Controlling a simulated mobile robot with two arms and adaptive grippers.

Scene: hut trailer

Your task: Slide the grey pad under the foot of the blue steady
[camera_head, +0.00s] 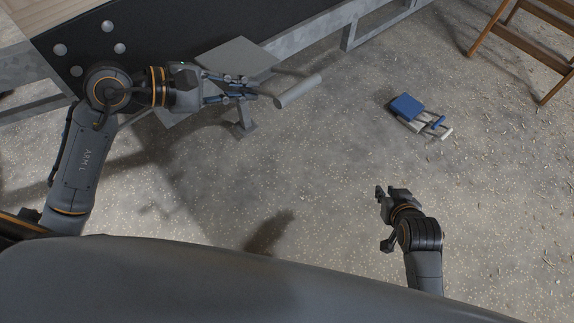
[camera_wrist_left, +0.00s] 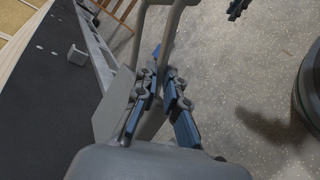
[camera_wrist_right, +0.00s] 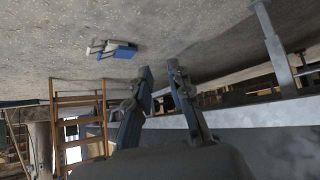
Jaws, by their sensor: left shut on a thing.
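My left gripper (camera_head: 240,91) is shut on the grey tubular handle (camera_head: 297,90) of what looks like the grey pad. A flat grey slab (camera_head: 238,58), likely the pad itself, shows behind the fingers, above the floor. In the left wrist view the handle (camera_wrist_left: 178,18) runs away beyond the fingers (camera_wrist_left: 163,85), with the slab (camera_wrist_left: 110,112) beside them. A short grey leg with a foot (camera_head: 243,130) shows below the gripper. I cannot make out a blue steady. My right gripper (camera_head: 392,191) is open and empty over the floor, its fingers (camera_wrist_right: 160,70) apart.
The trailer's grey chassis rail (camera_head: 315,35) runs along the top. A wooden stepladder (camera_head: 520,40) stands far right. The middle floor is clear.

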